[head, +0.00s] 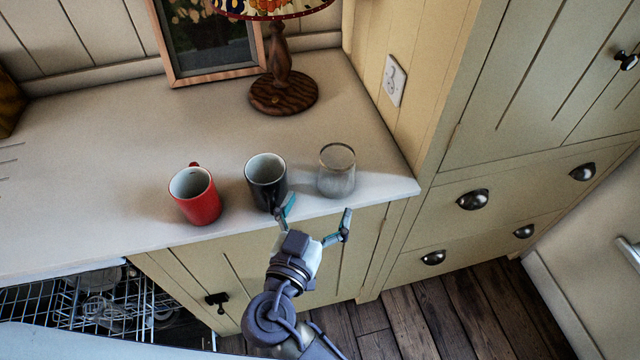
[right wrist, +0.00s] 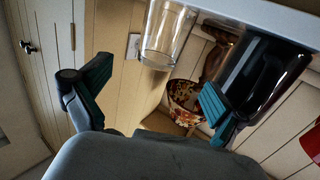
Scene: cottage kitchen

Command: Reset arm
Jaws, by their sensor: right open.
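My right gripper (head: 316,220) is open and empty, in front of the counter's front edge in the head view. Its two teal fingers point toward the counter, below a black mug (head: 266,178) and a clear glass (head: 337,172). In the right wrist view the open fingers (right wrist: 150,100) are spread wide. The glass (right wrist: 166,35) shows between them, and the dark mug (right wrist: 262,75) appears behind the right finger. From these views I cannot tell whether that finger touches the mug. My left gripper is not in view.
A red mug (head: 195,197) stands left of the black mug on the white counter (head: 120,140). A lamp (head: 283,90) and a framed picture (head: 207,42) stand behind. An open dishwasher rack (head: 90,300) is at lower left. Tall drawers (head: 500,215) stand at right.

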